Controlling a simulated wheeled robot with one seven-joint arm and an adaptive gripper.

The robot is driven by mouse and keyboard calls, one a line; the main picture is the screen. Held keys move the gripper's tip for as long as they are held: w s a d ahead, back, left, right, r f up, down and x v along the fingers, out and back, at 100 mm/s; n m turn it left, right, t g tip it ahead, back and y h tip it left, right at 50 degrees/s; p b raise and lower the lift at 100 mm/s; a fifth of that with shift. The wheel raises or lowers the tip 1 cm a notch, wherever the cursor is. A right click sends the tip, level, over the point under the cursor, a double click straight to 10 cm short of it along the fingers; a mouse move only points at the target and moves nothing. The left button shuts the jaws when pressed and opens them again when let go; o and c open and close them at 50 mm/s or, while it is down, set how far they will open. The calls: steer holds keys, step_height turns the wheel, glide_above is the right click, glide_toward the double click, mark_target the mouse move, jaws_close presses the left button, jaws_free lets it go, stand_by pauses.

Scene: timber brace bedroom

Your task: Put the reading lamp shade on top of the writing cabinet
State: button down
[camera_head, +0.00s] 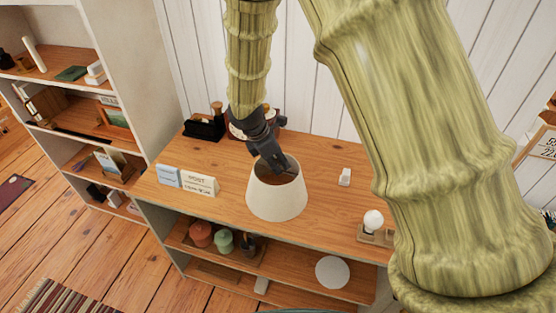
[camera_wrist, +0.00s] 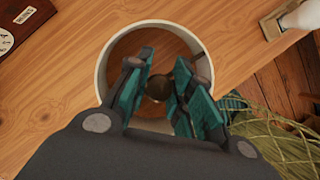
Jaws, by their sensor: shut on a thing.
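The reading lamp shade (camera_head: 277,202) is a white, open-topped cone. It appears upright over the wooden top of the writing cabinet (camera_head: 320,175), near its front edge. I cannot tell whether its lower rim touches the top. My gripper (camera_head: 280,168) reaches down into the shade's upper opening. In the wrist view, the shade's pale rim (camera_wrist: 101,75) surrounds the teal finger pads of my gripper (camera_wrist: 158,92). The fingers are close together around a small dark knob at the shade's middle, partly hidden by them.
A bulb on a wooden base (camera_head: 373,222) stands to the right on the top. A small white item (camera_head: 345,177) is behind it. Cards (camera_head: 187,181) stand at left, a black holder (camera_head: 205,126) at the back. Lower shelves hold pots (camera_head: 201,234) and a white disc (camera_head: 332,272).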

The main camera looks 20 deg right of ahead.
steer(key=shift+s+f, duration=0.1)
steer(key=shift+f, duration=0.15)
steer(key=c, duration=1.3)
jaws_free()
steer(key=shift+o, duration=0.2)
steer(key=b+v, duration=0.1)
steer(key=v, duration=1.1)
steer(key=shift+b, duration=0.4)
